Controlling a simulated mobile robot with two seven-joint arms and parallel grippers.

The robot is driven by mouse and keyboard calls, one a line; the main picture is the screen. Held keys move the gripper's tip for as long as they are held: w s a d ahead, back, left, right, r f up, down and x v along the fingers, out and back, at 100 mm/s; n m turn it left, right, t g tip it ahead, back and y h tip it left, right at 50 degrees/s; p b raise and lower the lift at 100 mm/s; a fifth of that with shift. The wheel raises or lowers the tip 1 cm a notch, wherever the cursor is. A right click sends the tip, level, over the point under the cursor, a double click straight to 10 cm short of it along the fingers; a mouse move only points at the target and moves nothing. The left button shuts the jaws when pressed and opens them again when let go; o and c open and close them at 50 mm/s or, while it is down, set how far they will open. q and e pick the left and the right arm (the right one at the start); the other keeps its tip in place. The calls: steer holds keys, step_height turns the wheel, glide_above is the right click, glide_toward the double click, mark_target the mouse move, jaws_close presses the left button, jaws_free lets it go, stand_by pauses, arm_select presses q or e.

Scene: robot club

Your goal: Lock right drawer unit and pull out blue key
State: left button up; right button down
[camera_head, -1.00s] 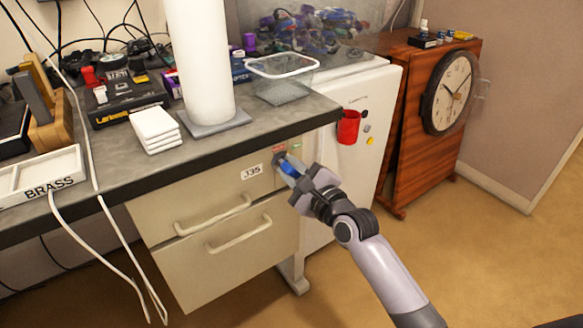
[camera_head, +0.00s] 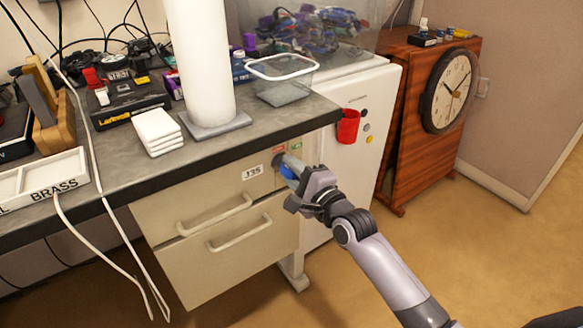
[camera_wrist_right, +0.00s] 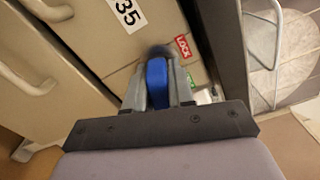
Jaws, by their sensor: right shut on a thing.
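My left gripper is not in view.
On the worktop (camera_head: 235,145) stand a paper roll (camera_head: 203,60), white tiles (camera_head: 156,130), a clear tub (camera_head: 282,80) and a BRASS tray (camera_head: 45,178). A white cabinet with a red cup (camera_head: 348,126) stands to the right. White cables hang at left. The floor at right is open.

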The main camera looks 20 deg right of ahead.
steer(key=shift+n, duration=1)
steer(key=shift+n+p, duration=0.45)
steer(key=shift+n, duration=0.05)
steer(key=shift+s+d, duration=0.1)
steer(key=shift+s, duration=0.05)
steer(key=shift+p+v, duration=1.35)
steer(key=shift+v, duration=0.7)
